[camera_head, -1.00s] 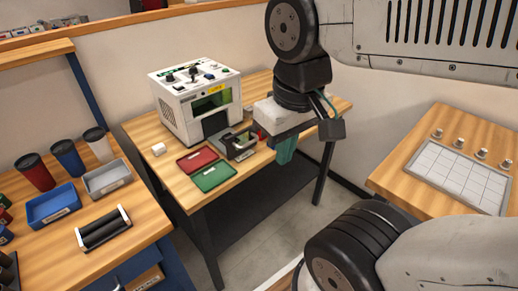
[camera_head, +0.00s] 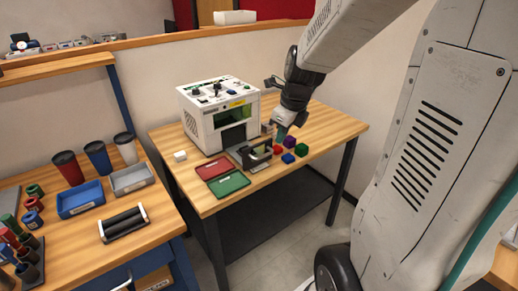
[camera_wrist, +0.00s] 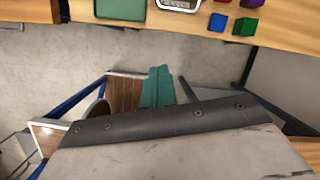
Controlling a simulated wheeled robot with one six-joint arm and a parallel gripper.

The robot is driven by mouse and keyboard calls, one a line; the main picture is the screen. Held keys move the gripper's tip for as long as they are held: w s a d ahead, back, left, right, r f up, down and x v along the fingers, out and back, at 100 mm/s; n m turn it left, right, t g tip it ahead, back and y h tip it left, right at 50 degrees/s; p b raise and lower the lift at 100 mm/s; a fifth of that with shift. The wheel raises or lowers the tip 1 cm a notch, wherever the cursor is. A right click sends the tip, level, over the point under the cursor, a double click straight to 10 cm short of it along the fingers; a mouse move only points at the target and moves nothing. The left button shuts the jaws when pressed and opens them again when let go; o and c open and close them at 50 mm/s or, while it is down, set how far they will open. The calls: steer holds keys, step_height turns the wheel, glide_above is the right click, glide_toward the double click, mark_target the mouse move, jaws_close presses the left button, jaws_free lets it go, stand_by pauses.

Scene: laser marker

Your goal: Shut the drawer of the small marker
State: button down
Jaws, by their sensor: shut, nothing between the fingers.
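The small marker (camera_head: 205,128) is a white box with knobs on top and a green window, standing on the wooden table. Its drawer (camera_head: 240,156) sticks out at the front, a dark tray with a metal handle frame. The handle end of the drawer also shows at the top edge of the wrist view (camera_wrist: 180,5). My gripper (camera_head: 280,136) points down, its teal fingers shut and empty, close to the right of the drawer in the head view. Whether it touches the drawer cannot be told. The teal fingers also show in the wrist view (camera_wrist: 158,88).
Red (camera_head: 213,167) and green (camera_head: 229,184) trays lie left of the drawer. Several coloured cubes, including a blue one (camera_head: 288,158) and a green one (camera_head: 302,150), lie to its right. A white block (camera_head: 180,156) sits left of the marker. Another bench (camera_head: 115,250) stands at left.

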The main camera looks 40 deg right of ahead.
mark_target(250, 148)
steer(key=w+d+f+m, duration=0.2)
steer(key=w+f, duration=0.6)
steer(key=f, duration=0.4)
steer(key=shift+d+m, duration=0.2)
steer(key=shift+m, duration=0.7)
steer(key=shift+w, duration=0.15)
